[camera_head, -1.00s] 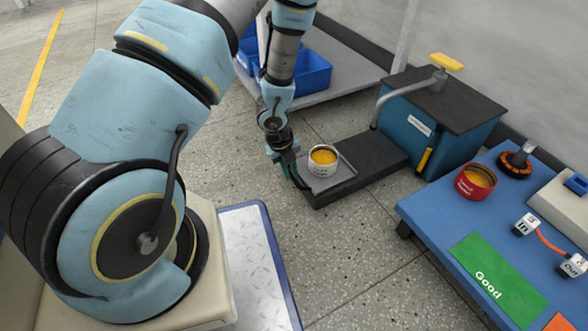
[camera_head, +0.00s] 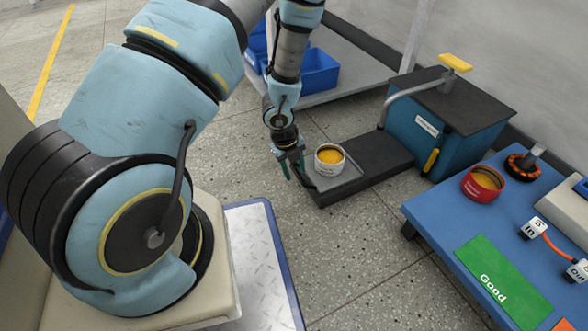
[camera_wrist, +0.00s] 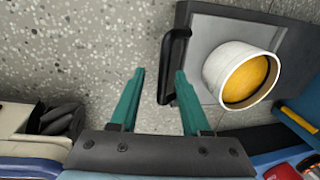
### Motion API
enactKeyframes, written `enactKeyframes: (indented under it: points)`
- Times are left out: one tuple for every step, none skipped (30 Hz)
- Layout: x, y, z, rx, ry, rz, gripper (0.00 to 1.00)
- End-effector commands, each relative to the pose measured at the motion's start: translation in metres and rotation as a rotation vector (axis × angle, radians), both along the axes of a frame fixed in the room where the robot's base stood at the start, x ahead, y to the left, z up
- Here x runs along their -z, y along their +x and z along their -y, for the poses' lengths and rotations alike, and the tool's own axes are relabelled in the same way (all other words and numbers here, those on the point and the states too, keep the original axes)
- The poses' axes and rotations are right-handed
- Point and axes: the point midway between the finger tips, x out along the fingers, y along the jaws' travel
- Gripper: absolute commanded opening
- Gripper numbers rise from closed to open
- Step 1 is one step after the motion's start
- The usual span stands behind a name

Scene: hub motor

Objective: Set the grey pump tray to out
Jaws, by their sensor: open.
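The grey pump tray (camera_head: 349,177) lies at the near end of the pump's black base, away from the blue housing. A white cup with yellow contents (camera_head: 329,160) stands on it and also fills much of the tray in the wrist view (camera_wrist: 242,76). In the wrist view the tray (camera_wrist: 212,35) has a black bar handle (camera_wrist: 166,67) on its left edge. My gripper (camera_head: 293,175) is open beside this edge. Its green fingers (camera_wrist: 159,72) appear on either side of the handle bar. Contact with the bar cannot be told.
The blue pump housing (camera_head: 420,136) with a yellow-topped lever (camera_head: 455,63) stands behind the base. A blue table (camera_head: 435,209) at right holds a red cup (camera_head: 483,184) and a green "Good" mat (camera_head: 502,282). Blue bins (camera_head: 319,69) stand behind. The floor in front is clear.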

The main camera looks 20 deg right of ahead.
Motion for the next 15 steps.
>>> enactKeyframes:
  points:
    - [-0.008, 0.000, -0.001, -0.001, -0.001, 0.001, 0.47]
    - [-0.012, 0.000, -0.001, -0.001, -0.001, 0.001, 0.47]
    - [-0.019, 0.000, -0.002, -0.001, -0.001, 0.001, 0.47]
    - [-0.025, 0.000, -0.003, -0.001, -0.002, 0.001, 0.47]
    - [-0.031, 0.000, -0.004, 0.000, -0.002, 0.001, 0.47]
    - [-0.039, -0.001, -0.006, 0.000, -0.001, 0.001, 0.47]
    - [-0.046, -0.001, -0.007, -0.001, -0.001, 0.001, 0.47]
    - [-0.052, -0.001, -0.008, -0.001, -0.001, 0.002, 0.47]
    - [-0.060, -0.001, -0.010, -0.002, -0.001, 0.002, 0.47]
    - [-0.066, -0.001, -0.011, -0.002, 0.000, 0.001, 0.47]
    - [-0.071, -0.002, -0.012, -0.002, 0.000, 0.001, 0.47]
    - [-0.078, -0.002, -0.014, -0.001, 0.000, 0.001, 0.47]
    - [-0.083, -0.002, -0.014, -0.001, -0.001, 0.001, 0.47]
    - [-0.087, -0.002, -0.015, -0.001, 0.000, 0.001, 0.47]
    - [-0.091, -0.003, -0.016, -0.001, 0.000, 0.001, 0.47]
